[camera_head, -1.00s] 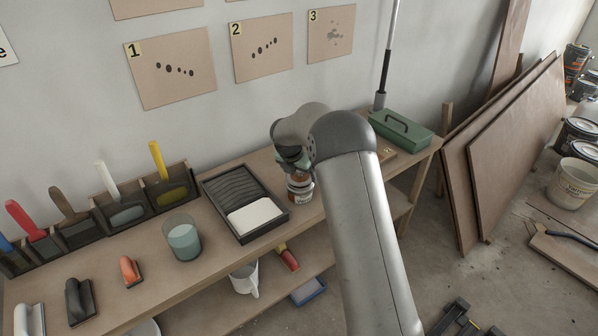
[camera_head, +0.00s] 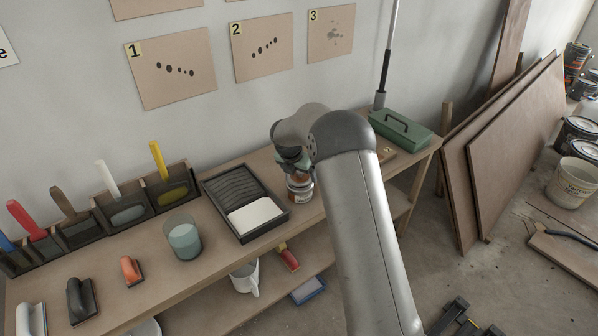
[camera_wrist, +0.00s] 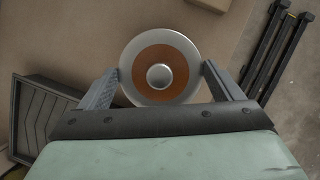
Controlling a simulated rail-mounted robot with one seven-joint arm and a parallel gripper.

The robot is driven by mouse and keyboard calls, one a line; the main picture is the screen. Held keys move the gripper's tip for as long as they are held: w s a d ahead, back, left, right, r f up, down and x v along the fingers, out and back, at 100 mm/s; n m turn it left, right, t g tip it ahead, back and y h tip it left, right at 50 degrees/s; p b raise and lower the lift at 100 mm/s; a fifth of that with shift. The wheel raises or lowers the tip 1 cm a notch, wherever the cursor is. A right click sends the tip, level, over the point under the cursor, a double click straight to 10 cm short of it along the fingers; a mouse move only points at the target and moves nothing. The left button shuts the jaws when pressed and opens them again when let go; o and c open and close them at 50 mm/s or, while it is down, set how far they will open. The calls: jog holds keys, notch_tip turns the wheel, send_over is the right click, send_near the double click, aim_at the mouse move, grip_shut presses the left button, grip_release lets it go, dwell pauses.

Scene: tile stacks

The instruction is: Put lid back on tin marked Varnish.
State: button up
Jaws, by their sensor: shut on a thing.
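A round lid (camera_wrist: 136,55) with a silver rim, an orange-brown ring and a silver middle knob fills the space between my fingers in the wrist view. My gripper (camera_wrist: 160,76) is shut on the lid, one fingertip at each side of its rim. In the head view my gripper (camera_head: 294,166) is over a small tin (camera_head: 299,190) with an orange-brown and white label, on the bench right of the paint tray. My arm hides part of this spot. The label's words are too small to read, and I cannot tell whether the lid touches the tin.
A black paint tray (camera_head: 222,190) lies just left of the tin, with a glass jar (camera_head: 184,240) beyond. A green toolbox (camera_head: 402,132) stands at the bench's right end. Brown boards (camera_head: 525,150) lean on the wall at right.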

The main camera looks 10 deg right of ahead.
dwell(0.4)
jog(key=o, duration=0.8)
jog(key=shift+r+p, duration=2.85)
jog(key=shift+r, duration=0.7)
grip_shut()
jog(key=shift+f, duration=0.15)
